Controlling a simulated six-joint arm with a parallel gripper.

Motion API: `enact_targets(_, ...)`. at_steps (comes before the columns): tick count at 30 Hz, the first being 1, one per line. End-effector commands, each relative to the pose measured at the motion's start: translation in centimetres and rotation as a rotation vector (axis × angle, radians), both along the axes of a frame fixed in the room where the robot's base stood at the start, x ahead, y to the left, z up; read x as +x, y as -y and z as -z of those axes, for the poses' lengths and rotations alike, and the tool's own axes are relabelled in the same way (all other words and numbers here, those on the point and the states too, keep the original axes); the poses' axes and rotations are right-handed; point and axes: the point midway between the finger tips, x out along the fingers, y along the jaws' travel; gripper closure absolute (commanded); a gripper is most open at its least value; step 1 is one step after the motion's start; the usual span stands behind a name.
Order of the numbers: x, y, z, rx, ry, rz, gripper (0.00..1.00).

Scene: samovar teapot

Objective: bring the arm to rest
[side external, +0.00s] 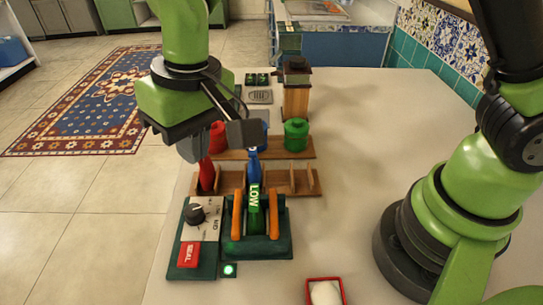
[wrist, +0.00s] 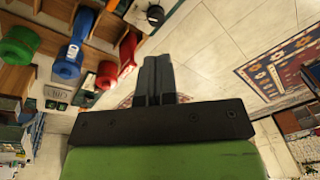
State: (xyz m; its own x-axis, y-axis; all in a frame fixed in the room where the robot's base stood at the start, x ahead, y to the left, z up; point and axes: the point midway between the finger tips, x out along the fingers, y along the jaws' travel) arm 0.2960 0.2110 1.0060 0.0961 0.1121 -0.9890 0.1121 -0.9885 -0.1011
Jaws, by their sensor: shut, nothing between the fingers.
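My gripper (side external: 250,133) hangs above the worktop in the side view, over the area of the wooden racks.
The wooden rack (side external: 308,184) and a green canister (side external: 296,135) stand near my gripper. A green-based device with orange bars (side external: 273,213), a knob panel (side external: 199,220) and a red tray (side external: 341,291) lie nearer. The worktop's right side (side external: 385,130) is clear.

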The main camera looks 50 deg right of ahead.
Motion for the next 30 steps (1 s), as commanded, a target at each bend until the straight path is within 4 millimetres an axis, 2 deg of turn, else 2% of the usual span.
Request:
enact_targets(1,0.0,1.9,-2.5,0.03,0.03,0.041,1.0)
enact_targets(6,-1.9,7.5,-8.3,0.101,0.118,0.152,1.0)
enact_targets(12,-6.4,13.2,-12.4,0.17,0.237,0.277,1.0)
enact_targets(16,-9.9,15.9,-13.6,0.201,0.321,0.353,1.0)
enact_targets(21,-13.5,17.8,-13.5,0.222,0.407,0.424,1.0)
enact_targets(25,-14.9,18.3,-13.2,0.229,0.444,0.452,1.0)
enact_targets(30,-15.3,18.4,-13.0,0.23,0.455,0.46,1.0)
